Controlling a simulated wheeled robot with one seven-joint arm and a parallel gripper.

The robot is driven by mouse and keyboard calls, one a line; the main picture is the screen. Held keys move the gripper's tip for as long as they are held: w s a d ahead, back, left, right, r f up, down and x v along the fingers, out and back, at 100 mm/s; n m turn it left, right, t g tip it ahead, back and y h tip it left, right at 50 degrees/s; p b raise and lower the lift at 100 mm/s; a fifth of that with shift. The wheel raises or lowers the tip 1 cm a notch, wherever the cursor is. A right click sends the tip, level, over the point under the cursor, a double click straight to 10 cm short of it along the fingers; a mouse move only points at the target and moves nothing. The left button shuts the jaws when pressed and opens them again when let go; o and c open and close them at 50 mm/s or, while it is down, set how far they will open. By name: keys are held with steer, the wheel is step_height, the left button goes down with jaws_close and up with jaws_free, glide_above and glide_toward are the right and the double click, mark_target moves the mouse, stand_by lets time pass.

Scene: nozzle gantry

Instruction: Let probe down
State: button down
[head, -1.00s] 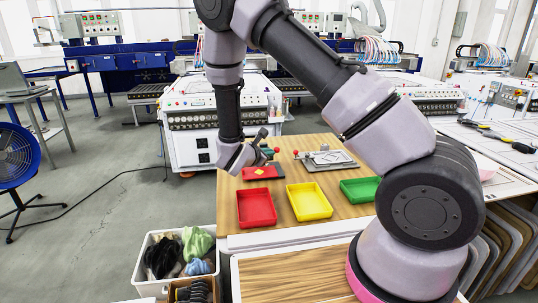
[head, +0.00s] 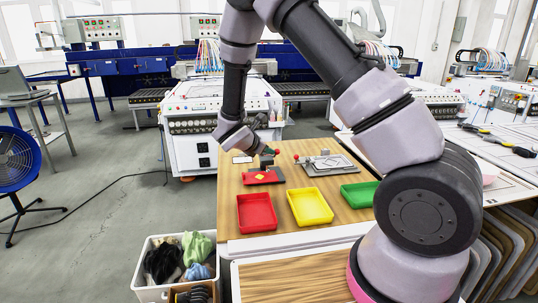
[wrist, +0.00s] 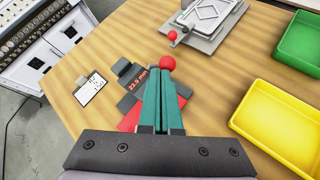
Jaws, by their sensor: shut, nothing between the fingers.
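The gauge (head: 266,163) is a small dark grey device at the back left of the wooden table. It has a red ball knob (head: 277,152) and, in the wrist view, a readout (wrist: 137,79) showing about 23.9 mm in red. A yellow diamond piece (head: 264,177) lies on the red plate (head: 250,179) at the gauge. In the wrist view the knob (wrist: 167,63) appears just beyond the teal fingertips of my gripper (wrist: 168,82). The fingers are shut and empty, above the gauge. They hide part of the gauge and its probe, and I cannot tell whether they touch the knob.
Red (head: 257,213), yellow (head: 310,206) and green (head: 359,194) trays stand at the front. A grey fixture (head: 328,165) with another red ball handle sits to the right. A white card (head: 242,159) lies left of the gauge. The table's left edge is near.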

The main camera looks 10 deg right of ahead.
steer(key=shift+w+r+n+g+y, duration=0.15)
steer(key=shift+w+r+n+g, duration=0.15)
steer(key=shift+w+r+g, duration=0.35)
steer(key=shift+w+r+n+g+y, duration=0.2)
steer(key=shift+w+n+g, duration=0.15)
steer(key=shift+g, duration=0.6)
steer(key=shift+w+r, duration=0.2)
steer(key=shift+w, duration=0.4)
steer(key=shift+w+r, duration=0.2)
steer(key=shift+w, duration=0.35)
steer(key=shift+r, duration=0.1)
steer(key=shift+r, duration=0.75)
